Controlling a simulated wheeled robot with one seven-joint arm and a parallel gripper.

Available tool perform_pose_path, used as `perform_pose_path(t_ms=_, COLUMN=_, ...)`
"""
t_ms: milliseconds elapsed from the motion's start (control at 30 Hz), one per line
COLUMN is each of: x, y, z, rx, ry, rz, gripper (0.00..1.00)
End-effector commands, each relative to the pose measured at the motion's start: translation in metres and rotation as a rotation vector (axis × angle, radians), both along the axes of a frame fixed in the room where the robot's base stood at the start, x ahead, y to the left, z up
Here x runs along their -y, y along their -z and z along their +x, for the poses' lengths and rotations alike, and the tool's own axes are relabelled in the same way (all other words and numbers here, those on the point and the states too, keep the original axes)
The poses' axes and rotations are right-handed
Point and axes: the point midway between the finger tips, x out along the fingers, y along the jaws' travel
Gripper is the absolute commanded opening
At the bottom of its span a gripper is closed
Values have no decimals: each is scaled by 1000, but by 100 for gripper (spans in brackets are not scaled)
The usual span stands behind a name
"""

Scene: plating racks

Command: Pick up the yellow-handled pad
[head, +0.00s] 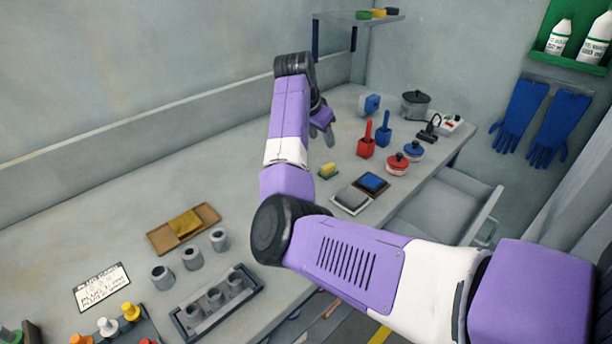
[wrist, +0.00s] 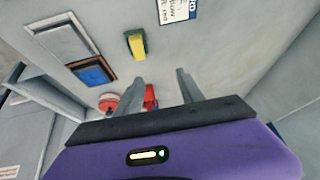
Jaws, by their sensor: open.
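The yellow-handled pad (head: 328,171) is a small block with a yellow top and a dark green base. It lies on the bench just left of two shallow trays. In the wrist view the pad (wrist: 136,44) shows beyond the fingertips, a little left of the middle between them. My gripper (head: 322,124) is above the bench, farther back than the pad and apart from it. In the wrist view my gripper (wrist: 160,80) has its two fingers spread with nothing held between them.
A grey tray (head: 351,199) and a blue-filled tray (head: 373,182) lie beside the pad. A red holder (head: 366,147), a blue holder (head: 383,135) and red (head: 397,164) and blue (head: 413,150) round items stand farther right.

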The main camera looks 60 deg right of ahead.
Motion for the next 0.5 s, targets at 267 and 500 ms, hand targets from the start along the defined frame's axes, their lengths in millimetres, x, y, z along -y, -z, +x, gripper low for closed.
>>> perform_pose_path(t_ms=267, x=-28, y=20, z=-23, rx=-63, ry=121, rz=124, gripper=45)
perform_pose_path(t_ms=500, x=-18, y=42, z=-26, rx=-62, ry=123, rz=121, gripper=45)
